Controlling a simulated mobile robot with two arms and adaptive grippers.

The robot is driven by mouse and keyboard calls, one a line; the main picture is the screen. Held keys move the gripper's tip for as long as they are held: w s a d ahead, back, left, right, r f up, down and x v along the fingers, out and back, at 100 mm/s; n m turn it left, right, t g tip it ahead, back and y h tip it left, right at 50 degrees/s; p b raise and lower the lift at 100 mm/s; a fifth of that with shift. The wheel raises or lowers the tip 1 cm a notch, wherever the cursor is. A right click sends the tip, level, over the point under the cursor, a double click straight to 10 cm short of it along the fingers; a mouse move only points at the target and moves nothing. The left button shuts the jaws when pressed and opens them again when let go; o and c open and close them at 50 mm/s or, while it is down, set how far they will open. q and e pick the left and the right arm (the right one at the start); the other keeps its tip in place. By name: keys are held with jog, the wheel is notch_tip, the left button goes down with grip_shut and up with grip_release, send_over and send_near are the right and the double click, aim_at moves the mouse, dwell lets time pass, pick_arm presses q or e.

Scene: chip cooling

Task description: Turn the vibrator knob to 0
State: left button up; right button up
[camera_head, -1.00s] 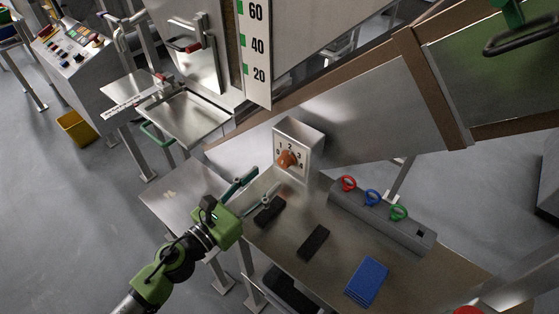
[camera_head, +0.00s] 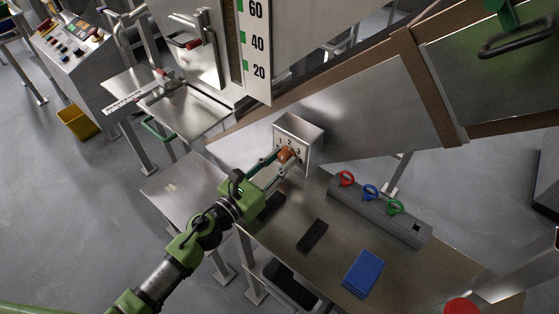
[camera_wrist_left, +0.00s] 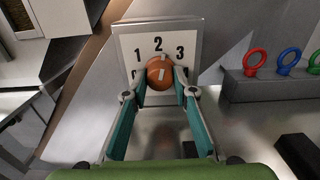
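The orange vibrator knob (camera_head: 285,155) sits on the white numbered dial of a metal box (camera_head: 301,130) mounted by the slanted chute. In the left wrist view the knob (camera_wrist_left: 160,75) has a white mark and lies below the number 2, between 1 and 3. The mark runs nearly upright, towards the 2. My left gripper (camera_head: 284,158) is at the knob, one finger on each side. In the left wrist view its fingertips (camera_wrist_left: 161,78) appear to press on the knob's sides. The fingers hide the lower dial numbers. My right gripper is not in view.
A metal table (camera_head: 290,237) below holds dark blocks (camera_head: 312,236), a blue block (camera_head: 363,273) and a grey holder (camera_head: 385,219) with red, blue and green rings. A scale panel (camera_head: 256,50) stands above left. The chute wall (camera_head: 380,110) is close behind the box.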

pick_arm(q)
jog(key=shift+n, duration=0.4)
jog(key=n, duration=0.5)
jog(key=shift+n+p, duration=0.3)
jog(key=shift+p, duration=0.1)
jog(key=n+p, duration=0.1)
jog(key=n, duration=0.4)
jog(key=shift+r+n, duration=0.1)
jog(key=shift+n, duration=0.2)
jog(key=n+p, duration=0.1)
jog(key=n, duration=0.4)
jog(key=n+p, duration=0.2)
jog(key=n, duration=0.3)
jog(key=shift+n, duration=0.5)
jog(key=o, duration=1.1)
